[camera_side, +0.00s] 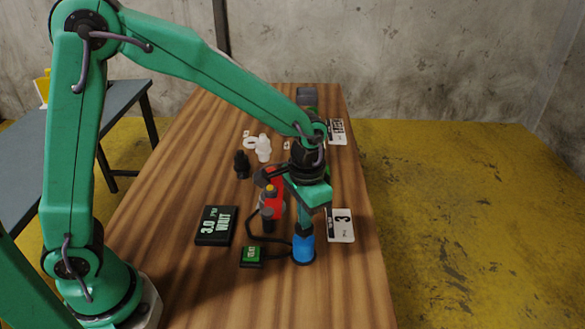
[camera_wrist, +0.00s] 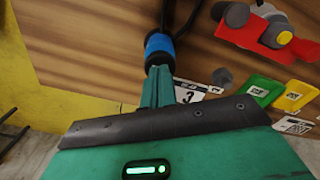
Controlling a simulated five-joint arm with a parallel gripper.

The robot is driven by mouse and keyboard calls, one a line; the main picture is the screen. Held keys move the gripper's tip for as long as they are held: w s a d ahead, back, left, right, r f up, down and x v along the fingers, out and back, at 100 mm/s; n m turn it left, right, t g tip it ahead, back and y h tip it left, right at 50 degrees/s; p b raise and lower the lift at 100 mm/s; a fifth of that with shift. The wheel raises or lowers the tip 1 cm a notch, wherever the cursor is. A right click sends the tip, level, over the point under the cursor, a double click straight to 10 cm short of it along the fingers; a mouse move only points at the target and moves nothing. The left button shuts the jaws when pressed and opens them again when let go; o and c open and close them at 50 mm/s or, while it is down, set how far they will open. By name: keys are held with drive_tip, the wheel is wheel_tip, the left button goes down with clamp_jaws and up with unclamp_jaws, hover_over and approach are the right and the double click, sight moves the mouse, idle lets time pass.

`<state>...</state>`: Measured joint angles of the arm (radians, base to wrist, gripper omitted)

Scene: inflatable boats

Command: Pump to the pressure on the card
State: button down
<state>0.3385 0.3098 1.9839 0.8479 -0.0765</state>
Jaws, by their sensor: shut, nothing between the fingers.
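My gripper (camera_side: 304,224) points down, its fingers shut and empty, with the tips at the top of a blue cylinder (camera_side: 303,248). In the wrist view the shut fingers (camera_wrist: 158,80) meet the blue cylinder (camera_wrist: 159,46); I cannot tell if they press on it. A black display box (camera_side: 215,226) reads "3.0" and "WAIT", with a small unit mark. A white card (camera_side: 341,226) with a large 3 lies to the right; it also shows in the wrist view (camera_wrist: 187,93).
A small box with a green face (camera_side: 253,252) sits left of the cylinder, near a black hose. White fittings (camera_side: 263,148) and a black fitting (camera_side: 242,164) stand farther back. Another card (camera_side: 337,130) lies beyond. The wooden table's front (camera_side: 330,300) is clear.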

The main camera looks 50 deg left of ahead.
drive_tip(key=shift+r, duration=1.3)
drive_tip(key=shift+s+a+r, duration=0.2)
drive_tip(key=shift+a+r, duration=0.1)
drive_tip(key=shift+r, duration=0.1)
drive_tip(key=s+a+r+n+t, duration=0.1)
drive_tip(key=s+a+r+t, duration=0.1)
drive_tip(key=s+a+r, duration=0.3)
drive_tip(key=s+a+r+n+t, duration=0.2)
drive_tip(key=s+a+r+t, duration=0.1)
drive_tip(key=s+a+r, duration=0.3)
drive_tip(key=s+a, duration=0.2)
drive_tip(key=s, duration=0.2)
drive_tip(key=shift+s+r+t, duration=0.2)
drive_tip(key=shift+s+t, duration=0.05)
drive_tip(key=shift+t, duration=0.05)
